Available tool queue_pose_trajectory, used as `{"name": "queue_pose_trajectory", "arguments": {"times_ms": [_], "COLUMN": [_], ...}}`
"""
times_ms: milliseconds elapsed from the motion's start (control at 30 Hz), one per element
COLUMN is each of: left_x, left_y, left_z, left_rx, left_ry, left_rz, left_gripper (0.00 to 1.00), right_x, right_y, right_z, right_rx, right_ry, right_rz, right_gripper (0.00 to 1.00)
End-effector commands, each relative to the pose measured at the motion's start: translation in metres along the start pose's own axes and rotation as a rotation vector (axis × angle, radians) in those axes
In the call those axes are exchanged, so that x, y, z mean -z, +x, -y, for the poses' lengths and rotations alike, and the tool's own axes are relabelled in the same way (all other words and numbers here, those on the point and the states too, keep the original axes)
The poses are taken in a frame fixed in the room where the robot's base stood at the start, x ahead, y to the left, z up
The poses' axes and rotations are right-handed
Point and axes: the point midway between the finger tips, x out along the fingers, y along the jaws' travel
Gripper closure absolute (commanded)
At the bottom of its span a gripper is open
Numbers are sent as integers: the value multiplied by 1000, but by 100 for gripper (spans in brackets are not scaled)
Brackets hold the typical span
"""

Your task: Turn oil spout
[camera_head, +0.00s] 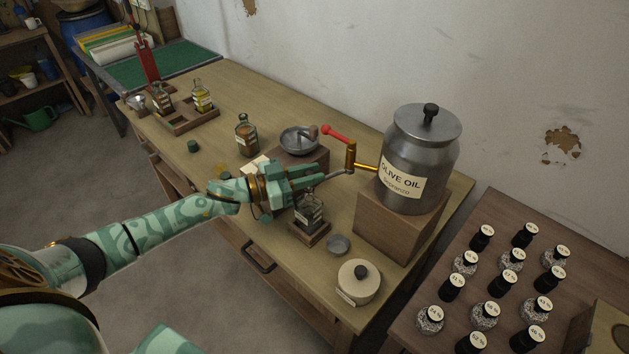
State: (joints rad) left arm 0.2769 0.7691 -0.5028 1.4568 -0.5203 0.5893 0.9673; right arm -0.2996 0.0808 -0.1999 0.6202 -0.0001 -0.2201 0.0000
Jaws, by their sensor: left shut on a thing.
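The steel olive oil canister (421,150) stands on a wooden block at the right end of the wooden bench. A brass tap (351,158) with a red lever handle (334,134) sticks out from its left side. The thin grey curved spout (337,174) runs left from the tap. My left gripper (319,177) is shut on the spout's outer end, which its fingers largely hide. A small labelled glass bottle (309,209) stands on a wooden stand just below my left gripper. My right gripper is not in view.
A lidded cream pot (359,283) and a small grey dish (338,244) sit near the bench front. A metal bowl (299,140) rests on a block behind the gripper. Several black-capped jars fill the right table (472,236). A wooden tray (186,122) holds bottles at left.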

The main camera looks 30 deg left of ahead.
Motion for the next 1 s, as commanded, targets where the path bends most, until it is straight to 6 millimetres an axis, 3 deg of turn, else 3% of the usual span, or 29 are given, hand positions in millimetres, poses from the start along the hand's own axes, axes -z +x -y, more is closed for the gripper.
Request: {"name": "queue_pose_trajectory", "arguments": {"times_ms": [667, 700, 733, 1000], "left_x": [-1, -1, -1, -1], "left_y": [0, 0, 0, 0], "left_z": [5, 5, 5, 6], "left_rx": [-61, -61, -61, -61], "left_ry": [-1, -1, -1, -1], "left_rz": [2, 2, 2, 1], "left_gripper": [100, 67, 59, 58], "right_x": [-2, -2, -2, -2], "right_y": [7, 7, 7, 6], "right_z": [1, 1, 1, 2], "right_rx": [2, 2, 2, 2], "right_ry": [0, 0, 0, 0], "right_rz": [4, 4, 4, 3], "right_gripper": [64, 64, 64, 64]}}
